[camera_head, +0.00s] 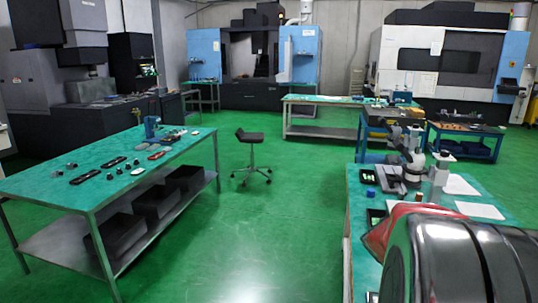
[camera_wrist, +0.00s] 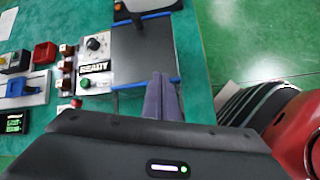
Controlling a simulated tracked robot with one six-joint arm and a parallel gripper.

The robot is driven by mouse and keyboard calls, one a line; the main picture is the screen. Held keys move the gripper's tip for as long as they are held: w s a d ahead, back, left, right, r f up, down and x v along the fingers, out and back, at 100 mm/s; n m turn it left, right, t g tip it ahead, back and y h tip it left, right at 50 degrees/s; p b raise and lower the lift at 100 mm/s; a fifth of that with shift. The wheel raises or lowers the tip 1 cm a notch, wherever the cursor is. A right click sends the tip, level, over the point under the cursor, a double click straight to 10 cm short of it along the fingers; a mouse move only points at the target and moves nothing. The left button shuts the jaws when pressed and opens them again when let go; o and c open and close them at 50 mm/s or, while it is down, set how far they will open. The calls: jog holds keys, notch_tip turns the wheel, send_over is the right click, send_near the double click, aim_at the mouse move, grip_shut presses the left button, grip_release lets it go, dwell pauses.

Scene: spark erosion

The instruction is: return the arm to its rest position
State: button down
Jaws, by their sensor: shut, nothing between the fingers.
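My gripper (camera_wrist: 161,82) shows in the wrist view. Its two thin purple-grey fingers are together and hold nothing. They point over a grey plate with blue edges (camera_wrist: 143,55) on a teal bench; I cannot tell the height above it. In the head view my dark and red arm parts fill the lower right corner, in front of the right teal bench (camera_head: 480,190). The gripper itself cannot be made out there.
In the wrist view, a dial panel (camera_wrist: 96,44), a red block (camera_wrist: 45,53) and a small green-lit screen (camera_wrist: 17,136) are left of the fingers. In the head view, a left bench (camera_head: 60,185) and a stool (camera_head: 250,137) stand on open green floor.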

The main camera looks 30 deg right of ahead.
jog(key=w+a+r+m+t+y, duration=0.1)
jog(key=w+a+m+t+y, duration=0.25)
jog(key=a, duration=0.75)
jog(key=w+a+m+t, duration=0.2)
jog(key=w+a+m, duration=0.35)
jog(key=a, duration=0.45)
jog(key=w+a+r+n+t+y, duration=0.1)
jog(key=a+r+t, duration=0.1)
jog(key=a, duration=0.8)
jog(key=w+a+r+n+t+y, duration=0.1)
jog(key=a+r, duration=0.3)
jog(key=a, duration=0.6)
jog(key=shift+n+t+y, duration=0.4)
jog(key=shift+t+y, duration=0.05)
jog(key=shift+t, duration=0.4)
